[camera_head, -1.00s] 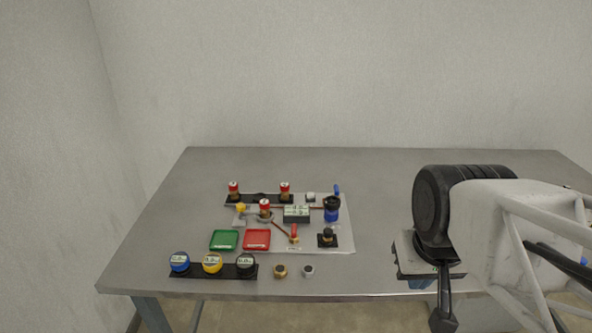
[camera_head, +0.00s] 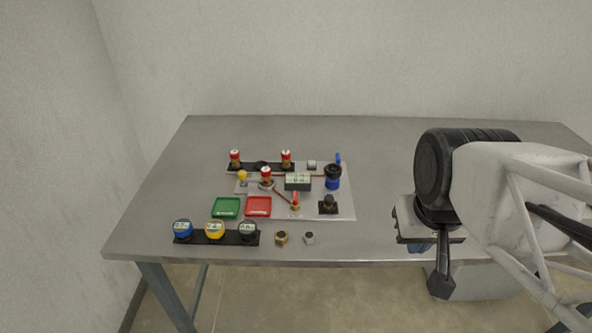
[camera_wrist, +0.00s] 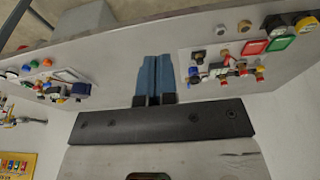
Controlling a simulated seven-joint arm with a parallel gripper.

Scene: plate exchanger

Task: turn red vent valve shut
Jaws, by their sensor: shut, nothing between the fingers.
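The red vent valve (camera_head: 295,200) has a small upright red handle on a brass body. It stands on the light board (camera_head: 340,209), right of the red tray, with a small label in front. My gripper (camera_head: 420,247) hangs near the table's front edge, well right of the valve and apart from it. Its blue fingers show side by side, shut and empty, in the wrist view (camera_wrist: 155,80). The board's parts appear small at the right of that view, where I cannot clearly tell the valve's handle angle.
A green tray (camera_head: 226,207) and red tray (camera_head: 258,206) lie left of the valve. A black-knobbed part (camera_head: 328,204) stands to its right, a display box (camera_head: 298,181) behind. Round gauges (camera_head: 215,230) and two loose fittings (camera_head: 281,238) sit in front. The table between board and gripper is clear.

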